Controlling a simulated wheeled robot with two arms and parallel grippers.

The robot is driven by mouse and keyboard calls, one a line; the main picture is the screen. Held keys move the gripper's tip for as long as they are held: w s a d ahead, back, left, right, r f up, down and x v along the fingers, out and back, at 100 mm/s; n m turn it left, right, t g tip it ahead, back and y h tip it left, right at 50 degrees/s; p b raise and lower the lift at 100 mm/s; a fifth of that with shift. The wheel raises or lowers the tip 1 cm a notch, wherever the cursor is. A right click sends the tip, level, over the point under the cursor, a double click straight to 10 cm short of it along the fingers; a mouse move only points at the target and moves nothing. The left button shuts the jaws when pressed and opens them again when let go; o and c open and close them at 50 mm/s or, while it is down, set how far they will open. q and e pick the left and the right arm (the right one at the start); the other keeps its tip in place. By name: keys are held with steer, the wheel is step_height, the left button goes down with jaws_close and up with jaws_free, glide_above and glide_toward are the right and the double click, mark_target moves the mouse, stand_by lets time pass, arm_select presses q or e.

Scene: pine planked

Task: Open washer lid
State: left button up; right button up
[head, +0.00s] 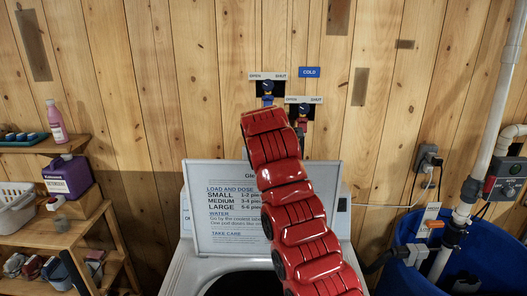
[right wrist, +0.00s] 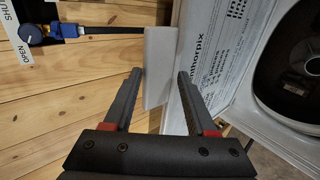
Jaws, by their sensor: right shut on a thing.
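The washer lid (head: 215,215) stands raised against the back of the washer, its printed inner face towards me. The dark tub opening (head: 245,284) shows below it. My red right arm crosses in front of the lid and hides part of it; its gripper is hidden in the head view. In the right wrist view my right gripper (right wrist: 160,74) has its two fingers on either side of a pale grey slab (right wrist: 160,50) at the lid's edge. The lid's printed face (right wrist: 212,60) and the tub opening are to its right. My left gripper is out of view.
Two water valves (head: 267,90) with open/shut labels are on the plank wall close to my right arm. Shelves with a purple detergent jug (head: 68,177) stand at the left. A blue bin (head: 405,275) and white pipe (head: 490,130) are at the right.

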steer(key=shift+s+f, duration=0.1)
steer(key=p+v, duration=0.2)
steer(key=v, duration=1.5)
steer(key=shift+r+p, duration=0.25)
steer(key=shift+p, duration=0.1)
